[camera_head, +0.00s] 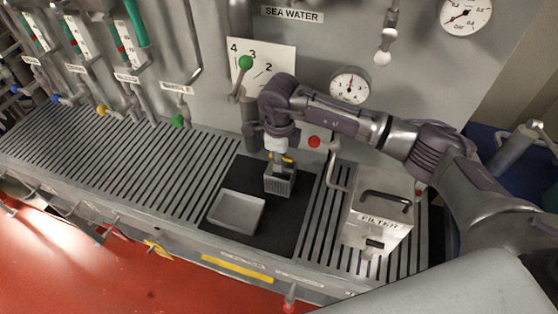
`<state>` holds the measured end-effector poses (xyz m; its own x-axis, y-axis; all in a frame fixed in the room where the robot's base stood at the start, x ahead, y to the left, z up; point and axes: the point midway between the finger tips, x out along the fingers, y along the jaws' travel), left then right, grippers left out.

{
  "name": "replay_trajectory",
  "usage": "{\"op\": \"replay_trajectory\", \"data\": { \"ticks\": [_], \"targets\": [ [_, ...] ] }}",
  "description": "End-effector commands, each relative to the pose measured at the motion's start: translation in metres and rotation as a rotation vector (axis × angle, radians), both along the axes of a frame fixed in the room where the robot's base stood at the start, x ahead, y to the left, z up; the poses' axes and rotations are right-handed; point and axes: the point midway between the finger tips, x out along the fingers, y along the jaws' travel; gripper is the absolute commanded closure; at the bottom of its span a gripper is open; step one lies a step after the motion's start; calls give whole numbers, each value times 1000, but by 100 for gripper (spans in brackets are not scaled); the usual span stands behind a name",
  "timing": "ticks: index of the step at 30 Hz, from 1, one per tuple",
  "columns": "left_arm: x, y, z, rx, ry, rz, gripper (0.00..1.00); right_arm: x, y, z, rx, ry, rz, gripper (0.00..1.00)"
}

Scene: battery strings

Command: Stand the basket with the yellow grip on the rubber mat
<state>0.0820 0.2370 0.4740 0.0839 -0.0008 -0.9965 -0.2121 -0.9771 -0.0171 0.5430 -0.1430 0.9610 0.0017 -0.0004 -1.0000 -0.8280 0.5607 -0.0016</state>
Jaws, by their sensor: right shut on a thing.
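The basket (279,183) is a small grey slotted box with a yellow grip (288,159) at its top. It is upright, over or on the back right part of the black rubber mat (290,228); I cannot tell whether its bottom touches the mat. My right gripper (278,158) reaches down from above and is shut on the yellow grip. The fingertips are small and partly hidden by the grip. My left gripper is not in view.
A shallow grey tray (236,212) lies on the mat, left of the basket. A metal box labelled FILTER (375,222) with a black handle stands to the right. Slotted grating (120,160) runs left. Valves, pipes and gauges (350,86) line the wall behind.

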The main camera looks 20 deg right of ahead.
Motion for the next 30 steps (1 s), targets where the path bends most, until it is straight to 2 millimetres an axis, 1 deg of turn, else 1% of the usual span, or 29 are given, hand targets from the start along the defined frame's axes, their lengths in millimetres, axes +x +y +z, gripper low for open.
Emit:
{"op": "replay_trajectory", "data": {
  "ticks": [1,3,9,13,14,18,26,30],
  "targets": [
    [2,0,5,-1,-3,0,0,-1,0,-5,1,3,-1,100],
    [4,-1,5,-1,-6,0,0,0,0,-10,0,0,0,100],
    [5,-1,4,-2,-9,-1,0,0,0,-11,0,-1,1,100],
    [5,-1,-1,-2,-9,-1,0,0,0,-15,0,-1,1,100],
    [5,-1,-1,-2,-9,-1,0,0,0,-15,0,0,1,87],
    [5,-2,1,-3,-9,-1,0,0,0,-14,0,0,1,64],
    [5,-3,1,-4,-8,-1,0,0,0,-14,0,0,1,63],
    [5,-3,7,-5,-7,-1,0,0,0,-7,1,-1,1,63]
  ]
}}
